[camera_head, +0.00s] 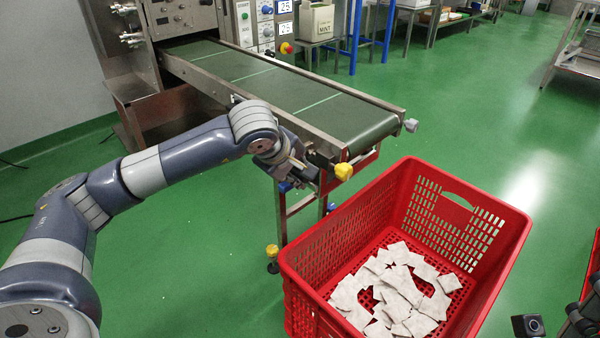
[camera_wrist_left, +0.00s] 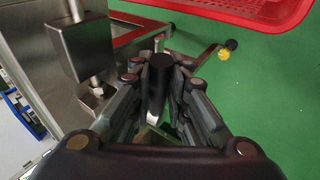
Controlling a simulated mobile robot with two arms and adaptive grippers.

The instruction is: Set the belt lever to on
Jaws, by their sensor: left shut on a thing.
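The conveyor's belt (camera_head: 300,90) runs from the machine down to its near end. My left gripper (camera_head: 303,172) is at that end, beside the metal frame. In the left wrist view, the left gripper (camera_wrist_left: 160,95) is shut on an upright black cylindrical handle (camera_wrist_left: 159,72), which looks like the belt lever. The fingers lie on both sides of it. In the head view the handle is hidden by the gripper and arm. No on or off marking can be read. Dark parts at the lower right corner look like my right gripper (camera_head: 582,318), cut off by the edge.
A red crate (camera_head: 305,262) holding several pale teabags stands on the floor right of the belt end. A yellow knob (camera_head: 344,171) sits on the frame close to my left gripper.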

